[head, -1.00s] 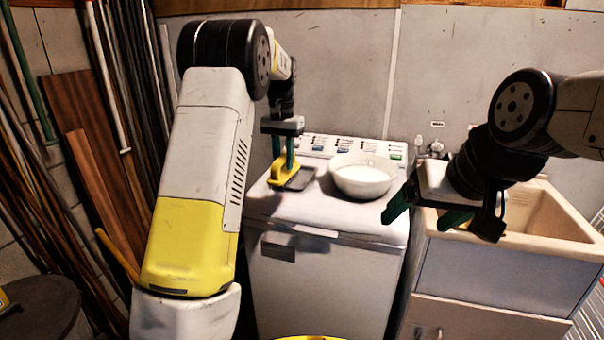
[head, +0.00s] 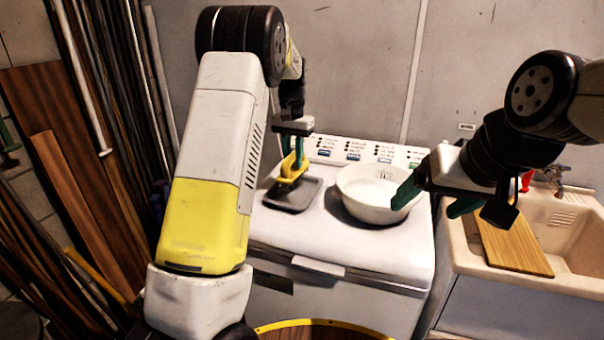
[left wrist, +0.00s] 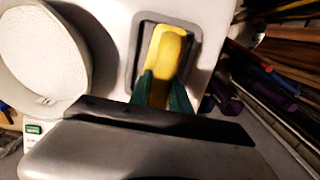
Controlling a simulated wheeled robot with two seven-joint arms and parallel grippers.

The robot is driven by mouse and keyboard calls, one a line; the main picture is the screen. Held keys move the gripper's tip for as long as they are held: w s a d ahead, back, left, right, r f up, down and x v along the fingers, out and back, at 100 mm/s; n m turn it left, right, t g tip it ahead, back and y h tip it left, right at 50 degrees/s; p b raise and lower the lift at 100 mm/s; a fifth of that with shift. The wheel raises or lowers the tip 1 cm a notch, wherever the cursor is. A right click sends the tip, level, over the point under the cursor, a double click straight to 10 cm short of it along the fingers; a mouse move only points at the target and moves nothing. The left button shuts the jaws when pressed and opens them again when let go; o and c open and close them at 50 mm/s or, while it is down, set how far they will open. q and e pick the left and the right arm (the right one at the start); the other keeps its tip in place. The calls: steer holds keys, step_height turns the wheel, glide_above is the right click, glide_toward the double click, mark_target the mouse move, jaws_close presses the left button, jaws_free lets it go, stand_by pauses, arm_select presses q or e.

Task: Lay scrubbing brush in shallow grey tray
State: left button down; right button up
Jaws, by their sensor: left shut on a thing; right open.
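The yellow scrubbing brush (head: 291,168) is held in my left gripper (head: 292,153), whose green fingers are shut on it. The brush is over the shallow grey tray (head: 300,198) on top of the washing machine. In the left wrist view the brush (left wrist: 166,55) lines up within the outline of the tray (left wrist: 139,38), between the fingers (left wrist: 162,88). I cannot tell whether its underside touches the tray. My right gripper (head: 432,196) is open and empty, in front of the white bowl's right side in the head view.
A white bowl (head: 365,205) stands right of the tray on the washing machine (head: 350,247). A beige sink (head: 585,235) with a wooden board (head: 512,245) is at the right. Planks and poles lean at the left. A yellow-rimmed round thing (head: 320,323) is at the bottom.

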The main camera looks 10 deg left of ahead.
mark_target(293, 168)
arm_select(q)
steer(key=shift+f, duration=2.7)
steer(key=shift+f, duration=0.15)
steer(key=c, duration=1.2)
jaws_free()
